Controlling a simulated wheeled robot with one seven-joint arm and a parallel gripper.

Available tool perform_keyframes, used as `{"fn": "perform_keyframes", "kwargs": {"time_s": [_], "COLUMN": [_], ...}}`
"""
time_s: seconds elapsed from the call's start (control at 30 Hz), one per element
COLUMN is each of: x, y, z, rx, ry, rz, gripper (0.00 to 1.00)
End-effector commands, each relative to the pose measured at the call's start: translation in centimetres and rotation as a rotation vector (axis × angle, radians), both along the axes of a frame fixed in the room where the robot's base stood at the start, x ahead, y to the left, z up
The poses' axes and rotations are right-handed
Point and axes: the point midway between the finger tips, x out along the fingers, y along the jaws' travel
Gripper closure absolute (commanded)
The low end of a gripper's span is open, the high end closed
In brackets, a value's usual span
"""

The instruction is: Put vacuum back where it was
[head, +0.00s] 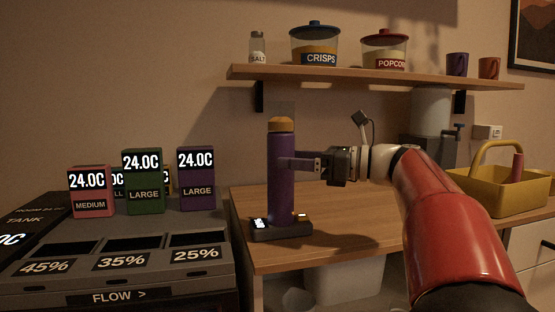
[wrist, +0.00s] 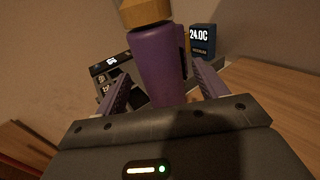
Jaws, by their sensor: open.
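The vacuum appears to be the tall purple cylinder with an orange top (head: 281,190), standing upright on a small dark base (head: 268,233) near the left end of the wooden counter. The base has a small lit display. My gripper (head: 284,162) is level with the cylinder's upper body, reaching in from the right. In the wrist view the purple cylinder (wrist: 160,62) stands between the two fingers of my open gripper (wrist: 160,82). Whether either finger touches it cannot be told.
A wooden shelf (head: 370,76) with jars and mugs hangs above. A grey unit (head: 120,245) with coloured boxes and percentage labels stands at left. A yellow caddy (head: 500,192) sits at right. The counter (head: 290,258) is bare in front of the base.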

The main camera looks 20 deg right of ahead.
Motion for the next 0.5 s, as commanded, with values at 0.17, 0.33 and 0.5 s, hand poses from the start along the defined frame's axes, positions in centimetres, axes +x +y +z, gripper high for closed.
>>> {"fn": "perform_keyframes", "kwargs": {"time_s": [0.17, 0.33, 0.5], "x": [-2.1, -3.3, -3.7], "y": [-3.2, -5.0, -5.5], "z": [0.0, 0.0, 0.0], "rx": [0.0, -0.001, -0.001], "ry": [0.0, 0.001, 0.001], "rz": [-0.003, -0.001, 0.0], "gripper": [0.28, 0.28, 0.28]}}
